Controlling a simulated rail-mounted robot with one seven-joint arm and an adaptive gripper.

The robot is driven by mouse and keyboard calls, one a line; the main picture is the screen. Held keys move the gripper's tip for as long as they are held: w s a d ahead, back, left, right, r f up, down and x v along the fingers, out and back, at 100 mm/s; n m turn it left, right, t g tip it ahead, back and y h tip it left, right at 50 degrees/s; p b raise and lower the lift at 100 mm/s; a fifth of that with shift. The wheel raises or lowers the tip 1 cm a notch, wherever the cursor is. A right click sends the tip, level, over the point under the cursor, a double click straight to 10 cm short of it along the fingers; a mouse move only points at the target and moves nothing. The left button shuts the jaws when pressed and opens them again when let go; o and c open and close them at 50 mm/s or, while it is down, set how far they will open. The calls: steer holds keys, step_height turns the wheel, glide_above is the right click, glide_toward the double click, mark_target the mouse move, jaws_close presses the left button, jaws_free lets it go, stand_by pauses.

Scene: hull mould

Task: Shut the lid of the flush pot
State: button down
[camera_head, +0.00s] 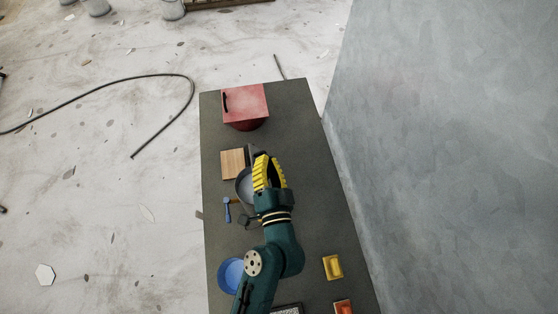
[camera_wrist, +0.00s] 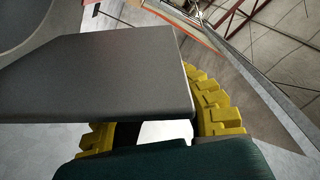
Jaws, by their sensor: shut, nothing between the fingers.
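A round dark pot (camera_head: 243,184), which I take for the flush pot, stands on the bench with its pale grey inside partly showing. My yellow gripper (camera_head: 262,158) is over its right side and hides part of it. A small dark grey plate (camera_head: 251,149), likely the raised lid, shows just beyond the fingertips. In the wrist view a flat grey plate (camera_wrist: 100,80) with a rounded edge lies close across the yellow fingers (camera_wrist: 160,134) and partly hides them. I cannot tell whether they touch. My gripper is shut and empty.
On the dark bench (camera_head: 300,130) are a red box (camera_head: 245,103), a wooden block (camera_head: 232,163), a blue-handled tool (camera_head: 227,209), a blue bowl (camera_head: 230,274) and a yellow block (camera_head: 333,267). A grey wall (camera_head: 450,150) rises on the right. The bench right of my gripper is clear.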

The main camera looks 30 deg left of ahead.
steer(key=s+a+f+n+b, duration=0.6)
steer(key=f+n, duration=0.2)
steer(key=n, duration=0.4)
steer(key=shift+a+f+b, duration=0.35)
steer(key=shift+a, duration=0.05)
steer(key=shift+f, duration=0.1)
steer(key=c, duration=1.2)
jaws_free()
steer(key=shift+o, duration=0.2)
step_height(320, 180, up, 10)
